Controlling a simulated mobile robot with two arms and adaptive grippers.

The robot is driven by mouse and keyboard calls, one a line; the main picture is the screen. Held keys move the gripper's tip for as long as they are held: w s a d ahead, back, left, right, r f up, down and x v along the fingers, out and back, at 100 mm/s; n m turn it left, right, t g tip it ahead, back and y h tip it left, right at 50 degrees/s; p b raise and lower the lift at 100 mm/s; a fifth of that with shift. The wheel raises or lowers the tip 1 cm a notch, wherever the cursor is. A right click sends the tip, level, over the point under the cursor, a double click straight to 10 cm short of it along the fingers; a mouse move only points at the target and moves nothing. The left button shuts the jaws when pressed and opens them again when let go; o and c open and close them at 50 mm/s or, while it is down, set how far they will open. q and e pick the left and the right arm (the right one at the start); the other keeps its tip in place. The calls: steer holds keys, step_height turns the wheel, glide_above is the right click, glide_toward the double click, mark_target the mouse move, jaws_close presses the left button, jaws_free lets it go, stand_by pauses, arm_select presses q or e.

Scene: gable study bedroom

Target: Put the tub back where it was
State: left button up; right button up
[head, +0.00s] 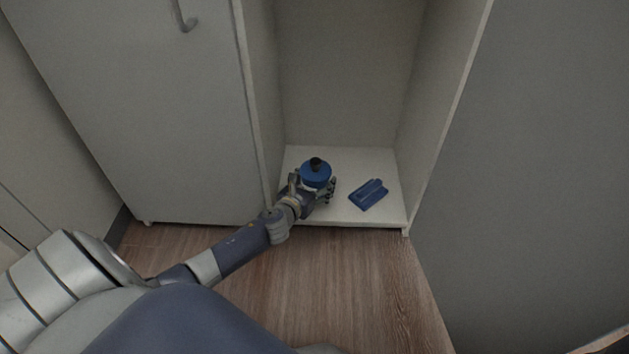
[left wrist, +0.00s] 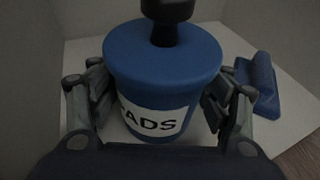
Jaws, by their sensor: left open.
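A blue tub (head: 316,174) with a black knob on its lid stands upright on the white bottom shelf (head: 378,217) of an open cabinet. In the left wrist view the tub (left wrist: 163,65) shows a white label ending in "ADS". My left gripper (head: 317,188) reaches in from the front left. Its fingers stand open on either side of the tub, one at the left and one at the right. Whether they touch its sides I cannot tell. The tub's lower part is partly hidden by the gripper. My right gripper is not in view.
A blue object with a flat base (head: 369,194) lies on the shelf just right of the tub. The cabinet side walls (head: 440,110) bound the space left and right. A closed grey door (head: 140,110) stands at the left. Wooden floor (head: 340,275) lies in front.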

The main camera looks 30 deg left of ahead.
arm_select(q)
steer(key=shift+r, duration=0.15)
steer(key=shift+s+r+p, duration=0.1)
steer(key=shift+s+p, duration=0.15)
steer(key=shift+p, duration=0.1)
steer(key=p+v, duration=0.4)
steer(key=v, duration=0.6)
steer(key=shift+d, duration=0.15)
steer(key=shift+s+r+p, duration=0.15)
steer(key=shift+s+p, duration=0.2)
steer(key=shift+s, duration=0.35)
